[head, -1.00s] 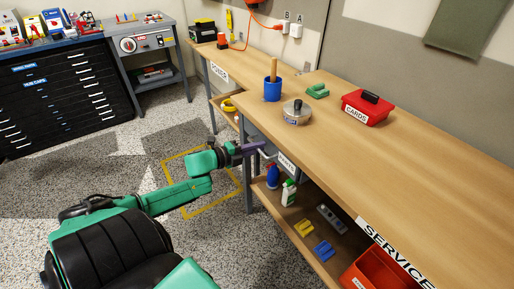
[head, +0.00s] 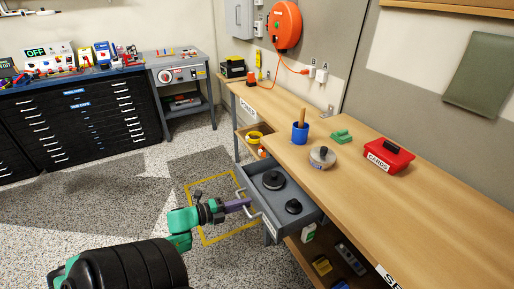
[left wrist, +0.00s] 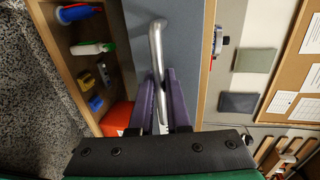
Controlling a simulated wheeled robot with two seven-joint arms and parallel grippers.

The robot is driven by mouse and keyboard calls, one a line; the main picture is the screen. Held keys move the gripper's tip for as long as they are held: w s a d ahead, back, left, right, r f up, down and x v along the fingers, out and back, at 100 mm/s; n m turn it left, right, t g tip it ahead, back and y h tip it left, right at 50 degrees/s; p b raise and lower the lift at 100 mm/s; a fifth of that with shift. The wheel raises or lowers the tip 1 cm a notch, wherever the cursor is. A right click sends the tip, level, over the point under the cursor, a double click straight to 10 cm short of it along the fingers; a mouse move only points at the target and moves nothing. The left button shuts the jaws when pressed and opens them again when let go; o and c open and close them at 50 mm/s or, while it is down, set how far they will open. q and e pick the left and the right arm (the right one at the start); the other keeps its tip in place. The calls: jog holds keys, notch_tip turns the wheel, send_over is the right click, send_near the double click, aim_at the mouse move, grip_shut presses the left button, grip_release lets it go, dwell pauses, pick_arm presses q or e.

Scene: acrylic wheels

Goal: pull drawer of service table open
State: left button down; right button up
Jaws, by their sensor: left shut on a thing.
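The service table (head: 405,215) has a wooden top and runs along the right side of the head view. Its grey drawer (head: 312,216) is pulled out toward my left arm, and two dark round pieces lie inside it. My left gripper (head: 247,203) is at the drawer's front and is shut on its metal handle. In the left wrist view the purple fingers (left wrist: 163,100) sit on both sides of the silver handle bar (left wrist: 156,45), against the grey drawer front (left wrist: 185,35). My right gripper is not in view.
On the tabletop stand a blue cup (head: 300,133), a round metal tin (head: 322,158), a green piece (head: 341,136) and a red CARDS box (head: 389,156). A lower shelf (head: 310,257) under the drawer holds small items. Speckled floor (head: 110,200) is clear at the left.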

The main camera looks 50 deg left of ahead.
pick_arm(q)
jog(key=v, duration=0.2)
jog(key=f+p+v, duration=0.1)
jog(key=v, duration=0.1)
jog(key=shift+s+a+r, duration=0.1)
jog(key=shift+s, duration=0.15)
jog(key=c, duration=0.9)
grip_release()
jog(key=v, duration=1.4)
jog(key=shift+s+b, duration=0.2)
jog(key=shift+b, duration=0.15)
